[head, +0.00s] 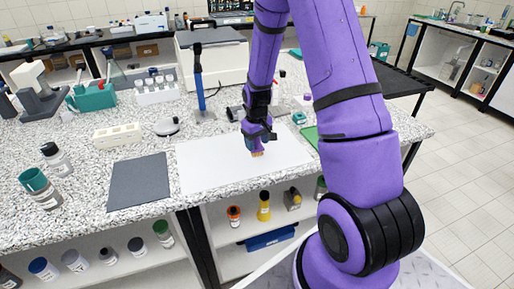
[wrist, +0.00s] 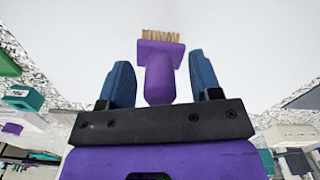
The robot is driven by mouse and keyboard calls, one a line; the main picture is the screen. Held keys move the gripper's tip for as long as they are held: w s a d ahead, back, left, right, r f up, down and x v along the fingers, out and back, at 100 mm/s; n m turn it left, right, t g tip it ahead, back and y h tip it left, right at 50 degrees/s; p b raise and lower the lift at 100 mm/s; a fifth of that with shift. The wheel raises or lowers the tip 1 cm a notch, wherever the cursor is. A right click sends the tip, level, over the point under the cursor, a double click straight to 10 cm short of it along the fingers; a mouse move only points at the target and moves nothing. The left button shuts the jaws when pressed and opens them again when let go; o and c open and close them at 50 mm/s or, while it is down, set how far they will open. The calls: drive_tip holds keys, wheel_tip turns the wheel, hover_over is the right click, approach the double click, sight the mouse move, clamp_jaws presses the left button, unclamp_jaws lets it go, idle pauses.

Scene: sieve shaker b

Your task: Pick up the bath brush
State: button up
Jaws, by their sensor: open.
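The bath brush (wrist: 160,75) has a purple body and short tan bristles. In the wrist view it stands between the two blue fingers of my gripper (wrist: 159,60), its handle toward the palm and bristles pointing away. A gap shows on each side of the handle, so my gripper is open around it. In the head view my gripper (head: 254,143) is low over the white sheet (head: 210,165) on the bench, with the tan bristles (head: 257,153) just below it. The rest of the brush is mostly hidden there by the fingers.
A dark grey mat (head: 139,182) lies left of the sheet. A blue-handled upright tool (head: 199,85) stands farther back. Bottles stand at the left. The sheet around my gripper is clear.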

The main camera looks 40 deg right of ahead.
drive_tip(key=shift+f, duration=0.25)
drive_tip(key=c, duration=1)
drive_tip(key=shift+r, duration=0.15)
